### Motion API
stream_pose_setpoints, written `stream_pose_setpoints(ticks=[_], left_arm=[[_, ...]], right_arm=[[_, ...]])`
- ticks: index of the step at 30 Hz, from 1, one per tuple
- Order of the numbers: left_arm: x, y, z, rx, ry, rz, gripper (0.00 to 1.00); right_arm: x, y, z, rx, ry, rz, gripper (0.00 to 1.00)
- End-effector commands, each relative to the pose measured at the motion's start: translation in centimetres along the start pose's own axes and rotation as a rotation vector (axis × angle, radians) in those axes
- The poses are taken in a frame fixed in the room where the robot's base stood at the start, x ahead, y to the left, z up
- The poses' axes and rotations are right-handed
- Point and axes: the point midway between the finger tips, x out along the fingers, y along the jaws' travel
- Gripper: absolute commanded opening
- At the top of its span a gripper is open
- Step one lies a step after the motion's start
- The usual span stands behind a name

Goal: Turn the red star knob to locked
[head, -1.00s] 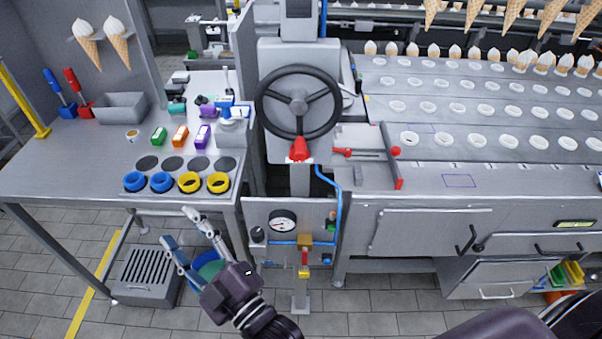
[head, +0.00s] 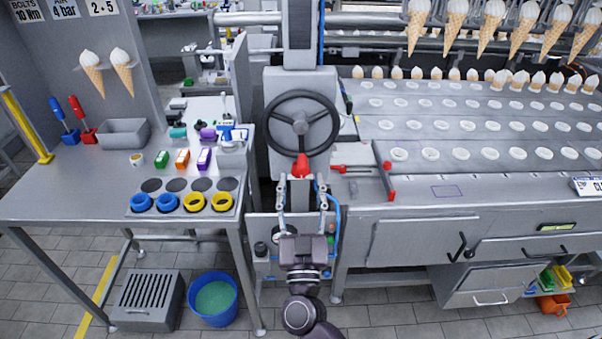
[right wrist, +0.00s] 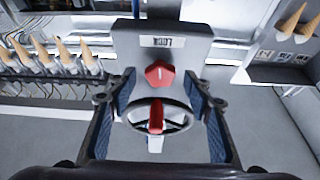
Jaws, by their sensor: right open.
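The red star knob (head: 301,166) is below the black handwheel (head: 301,121) on the grey machine column. In the right wrist view the red knob (right wrist: 160,73) shows a white mark, near a label plate (right wrist: 161,41) that seems to read LOCK. A second, elongated red part (right wrist: 155,120) appears over the wheel there. My right gripper (head: 302,192) is open and empty, just below the knob in the head view. Its fingers stand left and right of the knob in the wrist view; contact cannot be told. My left gripper is out of view.
A blue air hose (head: 336,215) and a gauge panel (head: 262,224) are close beside and behind my right gripper. A red-ended lever (head: 352,169) is to the right. A workbench (head: 60,180) stands left, with a blue bucket (head: 232,310) below.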

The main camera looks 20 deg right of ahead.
Motion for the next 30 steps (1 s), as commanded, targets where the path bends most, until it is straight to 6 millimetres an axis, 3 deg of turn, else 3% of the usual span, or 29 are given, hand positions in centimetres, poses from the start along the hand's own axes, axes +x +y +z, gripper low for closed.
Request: stream_pose_setpoints(ticks=[6,15,26,30], left_arm=[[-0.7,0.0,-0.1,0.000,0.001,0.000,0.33],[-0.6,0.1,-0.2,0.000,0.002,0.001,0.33],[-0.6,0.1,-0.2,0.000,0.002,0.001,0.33],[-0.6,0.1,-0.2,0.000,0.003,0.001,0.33]], right_arm=[[2.1,-0.1,-0.1,-0.002,0.000,-0.002,0.47],[2.3,-0.1,0.1,-0.001,0.000,-0.002,0.47],[2.3,-0.1,0.0,-0.001,0.000,-0.002,0.08],[2.3,-0.1,0.1,0.021,-0.002,0.007,0.05]])
